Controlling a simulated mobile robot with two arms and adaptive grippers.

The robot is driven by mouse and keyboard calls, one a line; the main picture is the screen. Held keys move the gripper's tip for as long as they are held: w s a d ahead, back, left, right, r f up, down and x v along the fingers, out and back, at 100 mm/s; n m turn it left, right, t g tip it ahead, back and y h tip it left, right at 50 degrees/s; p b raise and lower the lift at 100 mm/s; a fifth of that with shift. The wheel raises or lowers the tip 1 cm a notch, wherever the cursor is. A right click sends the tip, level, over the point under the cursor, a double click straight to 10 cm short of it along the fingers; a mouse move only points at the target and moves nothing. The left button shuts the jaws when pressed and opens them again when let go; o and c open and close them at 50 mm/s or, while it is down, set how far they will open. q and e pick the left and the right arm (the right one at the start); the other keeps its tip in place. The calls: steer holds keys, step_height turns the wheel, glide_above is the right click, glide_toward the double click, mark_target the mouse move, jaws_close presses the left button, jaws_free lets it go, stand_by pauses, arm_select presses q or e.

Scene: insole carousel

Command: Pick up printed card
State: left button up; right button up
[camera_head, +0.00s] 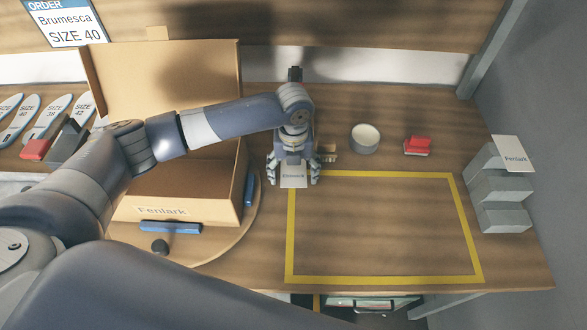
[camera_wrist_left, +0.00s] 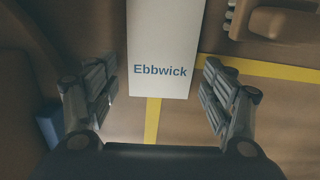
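A white printed card reading "Ebbwick" (camera_wrist_left: 160,60) shows in the left wrist view, covering part of a yellow line. In the head view the card (camera_head: 293,182) is at the upper left corner of the yellow outline. My left gripper (camera_head: 293,174) is over it, fingers pointing down, one on each side. In the left wrist view the gripper (camera_wrist_left: 160,95) is open, with gaps between both fingers and the card. I cannot tell how high the fingertips are above it. My right gripper is not in view.
An open cardboard box (camera_head: 185,190) stands on a round turntable (camera_head: 225,240) at left. Behind the gripper's right are a round tin (camera_head: 365,138) and a red stamp (camera_head: 417,146). The grey rack (camera_head: 497,190) is at right. The yellow outline's inside (camera_head: 385,230) is clear.

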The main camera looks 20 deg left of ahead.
arm_select(q)
steer(key=c, duration=0.5)
